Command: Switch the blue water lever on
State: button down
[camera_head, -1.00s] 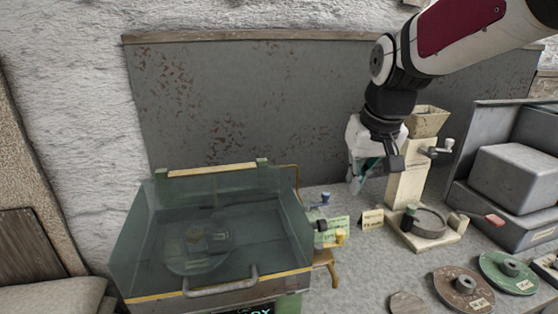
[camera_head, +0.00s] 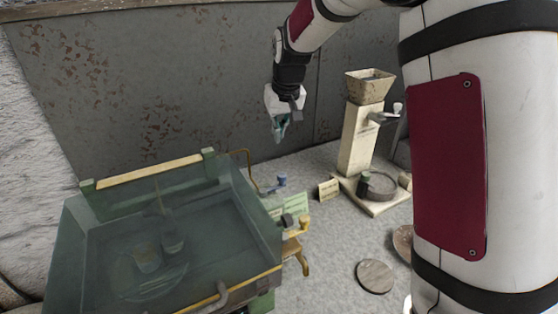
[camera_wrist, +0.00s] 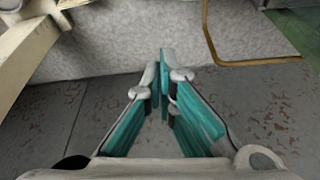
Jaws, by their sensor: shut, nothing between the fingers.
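The blue water lever (camera_head: 281,181) is small and sits low on the right side of the green glass-walled machine (camera_head: 160,250) in the head view, close to a thin brass pipe (camera_head: 246,160). My gripper (camera_head: 280,136) is above and behind the lever, in front of the grey back panel, apart from everything. In the wrist view its teal-padded fingers (camera_wrist: 164,100) come together at the tips with nothing between them. The brass pipe also shows in the wrist view (camera_wrist: 212,45), but I cannot make out the blue lever there.
A yellow lever (camera_head: 303,223) and a green label (camera_head: 295,205) are just below the blue lever. A cream grinder (camera_head: 358,140) with a hopper stands to the right, with a small card (camera_head: 329,189) beside it. A round disc (camera_head: 376,275) lies on the bench. My arm covers the right side.

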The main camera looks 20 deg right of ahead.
jog(key=shift+f, duration=0.1)
notch_tip(320, 180, down, 9)
jog(key=p, duration=0.3)
jog(key=shift+s+f, duration=0.2)
jog(key=shift+s, duration=0.2)
